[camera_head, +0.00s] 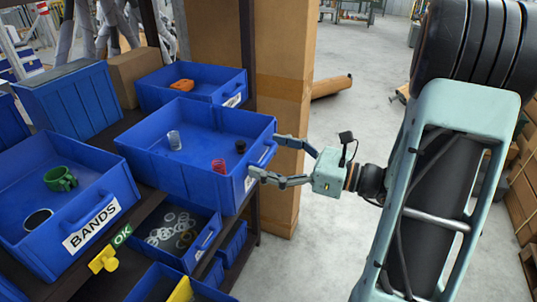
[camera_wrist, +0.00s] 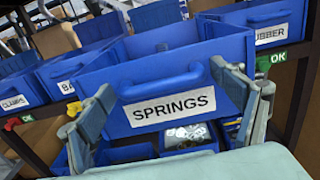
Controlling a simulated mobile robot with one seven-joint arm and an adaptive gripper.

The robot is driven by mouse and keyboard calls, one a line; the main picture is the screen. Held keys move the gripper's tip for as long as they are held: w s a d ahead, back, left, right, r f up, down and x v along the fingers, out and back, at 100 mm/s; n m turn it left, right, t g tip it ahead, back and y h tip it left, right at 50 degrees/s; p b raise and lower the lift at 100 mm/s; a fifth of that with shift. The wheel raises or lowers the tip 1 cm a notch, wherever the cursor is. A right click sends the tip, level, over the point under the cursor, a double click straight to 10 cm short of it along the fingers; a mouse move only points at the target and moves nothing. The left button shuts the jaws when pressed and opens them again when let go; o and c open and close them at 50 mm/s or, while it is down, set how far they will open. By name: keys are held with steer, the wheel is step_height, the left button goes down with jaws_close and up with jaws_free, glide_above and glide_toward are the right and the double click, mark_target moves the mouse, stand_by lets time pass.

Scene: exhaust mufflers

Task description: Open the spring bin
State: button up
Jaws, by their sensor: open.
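The spring bin (camera_head: 150,163) is a blue open-topped bin in the middle of a shelf row. Its front carries a SPRINGS label (camera_wrist: 170,106) below a blue bar handle (camera_wrist: 160,86) in the wrist view. It juts out from the shelf farther than its neighbours. Inside are a clear coil (camera_head: 174,140), a red spring (camera_head: 219,166) and a small black piece (camera_head: 240,146). My gripper (camera_head: 264,157) is open at the bin's front, one finger towards each end of the handle. I cannot tell whether the fingers touch the bin.
The BANDS bin (camera_head: 52,256) and RUBBER bin (camera_wrist: 295,17) flank it. A lower bin (camera_head: 158,256) holds several rings. A tall cardboard box (camera_head: 284,90) stands just beyond the shelf, close to my gripper. The floor (camera_head: 345,235) on my arm's side is clear.

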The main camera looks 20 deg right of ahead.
steer(key=v, duration=1.2)
steer(key=shift+a, duration=0.1)
